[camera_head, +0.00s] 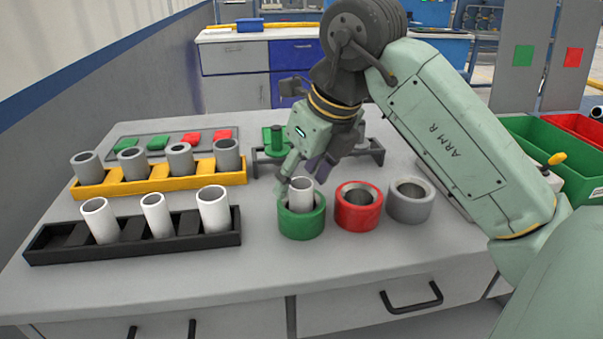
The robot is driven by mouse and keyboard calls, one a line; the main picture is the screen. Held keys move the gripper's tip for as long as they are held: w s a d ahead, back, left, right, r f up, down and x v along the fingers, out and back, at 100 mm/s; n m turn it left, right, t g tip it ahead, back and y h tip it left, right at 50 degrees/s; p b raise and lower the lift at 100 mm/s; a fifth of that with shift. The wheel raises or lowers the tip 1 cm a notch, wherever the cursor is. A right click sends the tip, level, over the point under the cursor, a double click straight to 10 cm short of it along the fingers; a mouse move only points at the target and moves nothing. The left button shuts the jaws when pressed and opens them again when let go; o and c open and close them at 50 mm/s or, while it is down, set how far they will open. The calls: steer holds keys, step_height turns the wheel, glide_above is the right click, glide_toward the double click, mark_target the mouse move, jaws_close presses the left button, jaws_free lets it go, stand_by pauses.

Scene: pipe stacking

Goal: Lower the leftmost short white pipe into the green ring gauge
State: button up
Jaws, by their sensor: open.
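A short white pipe (301,190) stands upright inside the green ring gauge (302,222), its upper part showing above the rim. My gripper (297,182) is open, with its fingers at and just behind the top of this pipe. The far finger is partly hidden, and I cannot tell whether the fingers touch the pipe. In the black rack (150,250) on the left, three white pipes stand slightly tilted: a left one (100,220), a middle one (156,215) and a right one (213,209).
A red ring (358,207) and a grey ring (409,201) stand right of the green one. A yellow rack (160,184) with several grey pipes is behind the black rack. A dark fixture (377,152) stands behind my gripper. The table front is clear.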

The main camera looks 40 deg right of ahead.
steer(key=v, duration=1.2)
stand_by(0.5)
